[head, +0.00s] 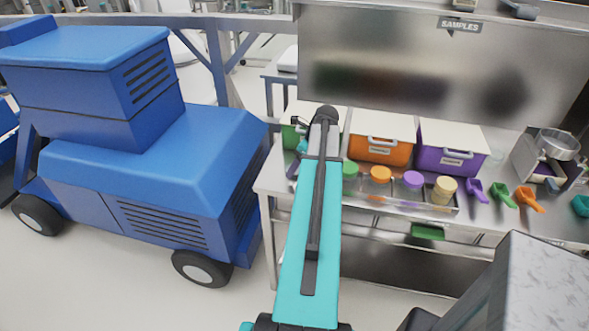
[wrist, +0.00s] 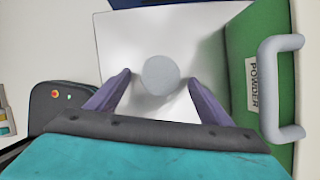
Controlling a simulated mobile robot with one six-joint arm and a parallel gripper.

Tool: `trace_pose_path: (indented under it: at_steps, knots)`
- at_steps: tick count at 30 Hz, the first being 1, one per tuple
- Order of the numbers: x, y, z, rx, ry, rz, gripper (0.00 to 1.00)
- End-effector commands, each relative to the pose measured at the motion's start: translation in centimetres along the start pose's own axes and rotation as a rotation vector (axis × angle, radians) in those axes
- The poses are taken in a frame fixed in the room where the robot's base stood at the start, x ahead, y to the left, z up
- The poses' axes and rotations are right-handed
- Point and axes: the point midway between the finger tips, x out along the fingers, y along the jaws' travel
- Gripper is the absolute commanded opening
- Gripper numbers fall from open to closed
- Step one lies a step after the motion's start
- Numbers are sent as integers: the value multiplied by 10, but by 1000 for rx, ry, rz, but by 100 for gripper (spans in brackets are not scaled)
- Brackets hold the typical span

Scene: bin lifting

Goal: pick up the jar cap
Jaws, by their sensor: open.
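A round, plain grey disc (wrist: 160,73), which looks like the jar cap, lies on a flat white surface (wrist: 118,38) in the wrist view. My gripper (wrist: 160,76) is open, with one purple finger on each side of the disc. Gaps show between the disc and both fingertips. I cannot tell how high the fingers are above the surface. In the head view my arm ends beside the green bin, and the disc and fingers are hidden there.
The green bin (wrist: 240,75) with a grey handle and POWDER label stands close on the right. In the head view, orange (head: 378,152) and purple (head: 450,161) bins, several colour-lidded jars and scoops line the steel bench. A blue vehicle (head: 150,165) stands left.

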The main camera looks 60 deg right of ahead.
Motion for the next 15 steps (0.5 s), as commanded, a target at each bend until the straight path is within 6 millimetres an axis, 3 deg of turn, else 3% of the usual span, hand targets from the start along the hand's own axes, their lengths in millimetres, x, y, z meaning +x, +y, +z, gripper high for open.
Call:
trace_pose_path:
  at_steps: [6, 15]
  knots:
    - [14, 0, 0, 0, 0, 1, 74]
    - [17, 0, -1, 1, 0, 0, 74]
